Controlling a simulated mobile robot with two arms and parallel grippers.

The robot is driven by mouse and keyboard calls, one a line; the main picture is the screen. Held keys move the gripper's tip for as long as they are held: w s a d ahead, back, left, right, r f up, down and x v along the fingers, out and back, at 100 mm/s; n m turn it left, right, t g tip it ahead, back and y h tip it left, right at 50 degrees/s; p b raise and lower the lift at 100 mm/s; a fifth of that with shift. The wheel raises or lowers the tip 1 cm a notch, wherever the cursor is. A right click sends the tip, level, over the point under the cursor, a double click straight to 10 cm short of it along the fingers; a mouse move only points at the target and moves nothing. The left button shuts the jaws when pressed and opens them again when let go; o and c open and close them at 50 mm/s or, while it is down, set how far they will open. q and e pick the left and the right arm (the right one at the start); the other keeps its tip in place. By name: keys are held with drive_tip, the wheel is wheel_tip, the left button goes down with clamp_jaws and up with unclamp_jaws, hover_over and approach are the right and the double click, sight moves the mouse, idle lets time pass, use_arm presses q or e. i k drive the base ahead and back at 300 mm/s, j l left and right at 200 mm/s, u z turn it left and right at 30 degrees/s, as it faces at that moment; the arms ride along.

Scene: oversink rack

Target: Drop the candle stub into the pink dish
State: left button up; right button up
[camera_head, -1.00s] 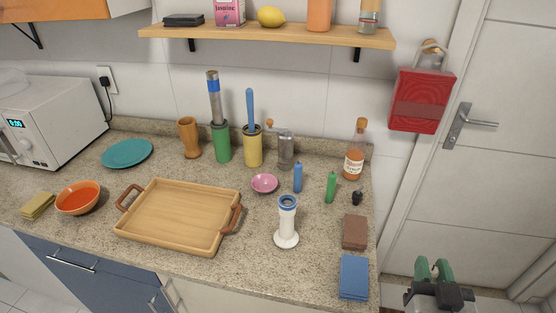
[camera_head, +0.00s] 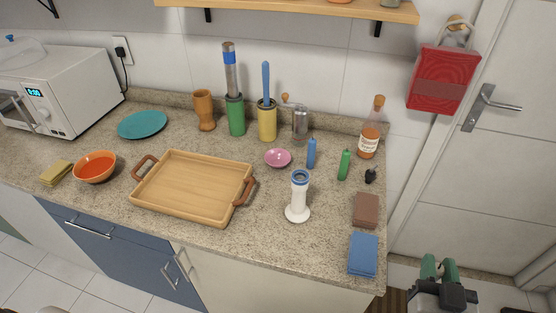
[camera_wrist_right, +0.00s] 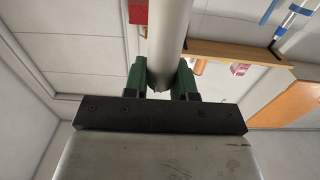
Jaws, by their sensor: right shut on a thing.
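The pink dish (camera_head: 278,158) is a small shallow dish on the counter, right of the tray's far corner, and it looks empty. My right gripper (camera_head: 438,268) is low at the right, off the counter's right end and well away from the dish. In the right wrist view, its green fingers (camera_wrist_right: 161,75) are shut on a pale cylinder (camera_wrist_right: 168,30) with a small pointed end, which looks like the candle stub. My left gripper is not in view.
A white stand with a blue ring (camera_head: 299,196) is in front of the dish. Blue (camera_head: 311,153) and green (camera_head: 344,165) upright cylinders stand to its right. A wooden tray (camera_head: 185,212) lies to the left. A glass bottle (camera_head: 369,141) and a grinder (camera_head: 300,125) stand behind.

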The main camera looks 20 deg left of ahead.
sight(278, 161)
drive_tip(key=i+j+u, duration=0.15)
drive_tip(key=j, duration=0.35)
drive_tip(key=i+j+u, duration=0.15)
drive_tip(key=i+j, duration=0.15)
drive_tip(key=j, duration=0.15)
drive_tip(key=i+j+u, duration=0.2)
drive_tip(key=j, duration=0.25)
drive_tip(key=i, duration=0.05)
